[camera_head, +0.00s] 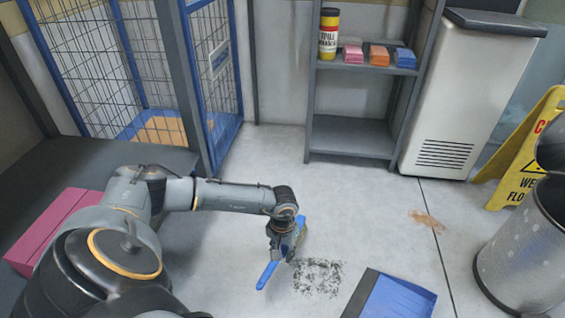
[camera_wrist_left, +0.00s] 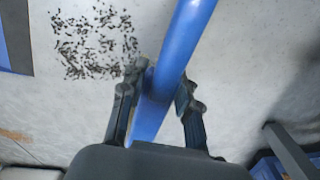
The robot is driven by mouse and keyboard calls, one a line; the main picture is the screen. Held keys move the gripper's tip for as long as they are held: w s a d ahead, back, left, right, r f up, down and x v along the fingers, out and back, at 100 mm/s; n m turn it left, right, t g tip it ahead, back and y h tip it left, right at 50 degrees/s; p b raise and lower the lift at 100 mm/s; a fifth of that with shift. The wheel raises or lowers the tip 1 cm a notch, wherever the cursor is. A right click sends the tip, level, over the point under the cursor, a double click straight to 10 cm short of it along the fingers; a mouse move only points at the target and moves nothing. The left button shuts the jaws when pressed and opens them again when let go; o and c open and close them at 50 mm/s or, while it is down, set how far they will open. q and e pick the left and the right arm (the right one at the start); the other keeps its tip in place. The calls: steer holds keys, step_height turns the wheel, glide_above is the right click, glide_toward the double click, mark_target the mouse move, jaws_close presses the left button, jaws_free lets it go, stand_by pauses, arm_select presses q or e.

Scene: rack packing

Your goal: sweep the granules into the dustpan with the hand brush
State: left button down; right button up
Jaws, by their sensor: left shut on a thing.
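A patch of dark granules (camera_head: 317,276) lies on the grey floor in the head view. It also shows at the upper left of the left wrist view (camera_wrist_left: 94,42). The blue dustpan (camera_head: 397,298) lies on the floor to the right of the granules, cut off by the lower edge. My left gripper (camera_head: 280,246) is just left of the granules, shut on the blue hand brush (camera_head: 267,275). In the left wrist view its fingers (camera_wrist_left: 158,100) clasp the brush's blue handle (camera_wrist_left: 188,40). The bristles are not clearly visible. My right gripper is not in view.
A metal bin (camera_head: 525,250) and a yellow wet-floor sign (camera_head: 520,150) stand at the right. A brownish stain (camera_head: 426,219) is on the floor. A grey shelf (camera_head: 350,135) and a white machine (camera_head: 455,100) stand behind. A blue wire cage (camera_head: 215,90) is back left.

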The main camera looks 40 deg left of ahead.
mark_target(282, 271)
arm_select(q)
step_height(282, 271, down, 8)
steer(key=b, duration=0.6)
steer(key=shift+r, duration=0.2)
steer(key=d, duration=0.7)
steer(key=w+d, duration=0.1)
steer(key=d, duration=0.3)
steer(key=shift+w+d+r+p, duration=0.1)
steer(key=shift+d+r+p, duration=0.1)
steer(key=shift+p, duration=0.15)
steer(key=d, duration=0.3)
steer(key=w+d+b, duration=0.1)
steer(key=d, duration=0.7)
steer(key=shift+w+f, duration=0.1)
steer(key=shift+w, duration=0.05)
steer(key=r+p, duration=0.2)
steer(key=r, duration=0.1)
steer(key=shift+w+a+r, duration=0.1)
steer(key=shift+a+r, duration=0.05)
steer(key=shift+a, duration=0.05)
steer(key=shift+a+r+p, duration=0.2)
steer(key=shift+r+p, duration=0.4)
steer(key=shift+a+r+p, duration=0.2)
steer(key=shift+r+p, duration=0.35)
